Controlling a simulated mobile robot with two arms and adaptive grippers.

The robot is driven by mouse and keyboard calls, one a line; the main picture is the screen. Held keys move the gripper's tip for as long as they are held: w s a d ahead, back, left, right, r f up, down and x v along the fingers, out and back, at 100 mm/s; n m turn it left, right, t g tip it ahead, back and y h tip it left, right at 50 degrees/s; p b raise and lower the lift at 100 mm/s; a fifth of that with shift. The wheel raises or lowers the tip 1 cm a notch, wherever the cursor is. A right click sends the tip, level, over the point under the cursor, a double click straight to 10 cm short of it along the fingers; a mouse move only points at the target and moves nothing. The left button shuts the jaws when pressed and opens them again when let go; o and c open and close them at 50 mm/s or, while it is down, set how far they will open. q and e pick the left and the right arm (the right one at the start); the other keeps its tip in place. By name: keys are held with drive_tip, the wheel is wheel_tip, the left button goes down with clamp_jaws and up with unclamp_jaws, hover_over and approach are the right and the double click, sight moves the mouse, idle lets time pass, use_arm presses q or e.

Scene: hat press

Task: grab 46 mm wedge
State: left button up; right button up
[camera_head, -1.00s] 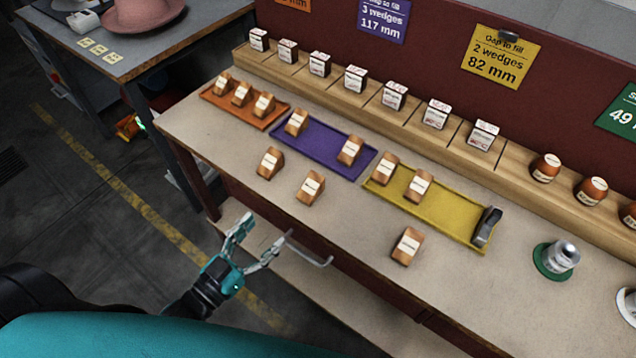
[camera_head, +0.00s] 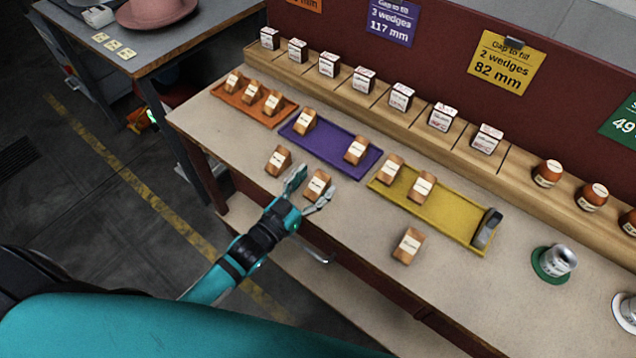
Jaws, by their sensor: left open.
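Wooden wedges with white labels stand on the bench; the label numbers are too small to read. Three loose wedges are off the trays: one at the left (camera_head: 278,160), one in the middle (camera_head: 317,185) and one at the right (camera_head: 408,245). My left gripper (camera_head: 309,192) is open at the bench's front edge, its fingers on either side of the middle wedge's near side. I cannot tell whether it touches the wedge. More wedges sit on the orange tray (camera_head: 285,113), the purple tray (camera_head: 328,149) and the yellow tray (camera_head: 445,212). My right gripper is not in view.
A dark and grey block (camera_head: 487,229) stands at the yellow tray's right end. A wooden rack (camera_head: 385,98) with several labelled white blocks runs behind the trays. The bench front between the right loose wedge and middle wedge is clear.

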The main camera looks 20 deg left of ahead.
use_arm(q)
drive_tip(key=shift+x, duration=1.25)
drive_tip(key=c, duration=1.3)
drive_tip(key=shift+o, duration=0.2)
drive_tip(key=shift+r, duration=0.1)
